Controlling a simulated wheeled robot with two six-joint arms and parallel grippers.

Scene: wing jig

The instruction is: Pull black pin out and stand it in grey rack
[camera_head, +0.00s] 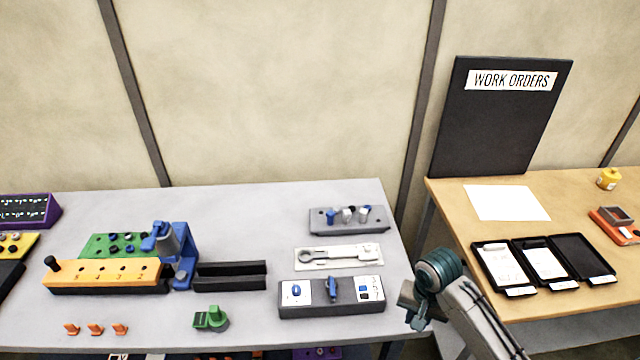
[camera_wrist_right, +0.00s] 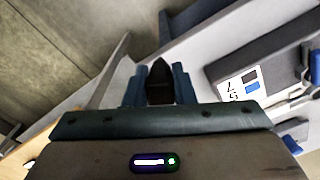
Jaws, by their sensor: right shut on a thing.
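My right gripper (camera_head: 416,320) is right of the grey table's front right part, apart from the things there. In the right wrist view its blue fingers (camera_wrist_right: 160,84) are shut on a dark pin-like thing (camera_wrist_right: 159,88); I cannot tell for sure that it is the black pin. In the head view this thing cannot be made out. A black knobbed pin (camera_head: 53,263) stands upright at the left end of the orange block (camera_head: 105,274). The grey rack (camera_head: 375,226) is at the table's back right, with blue, pale and dark pegs standing in it. My left gripper is not in view.
A white tray with a wrench shape (camera_head: 339,256) and a dark switch box (camera_head: 350,305) stand in front of the rack. A blue clamp (camera_head: 176,252), black channel (camera_head: 232,276) and green knob (camera_head: 212,319) are left. A gap separates the wooden table (camera_head: 460,205).

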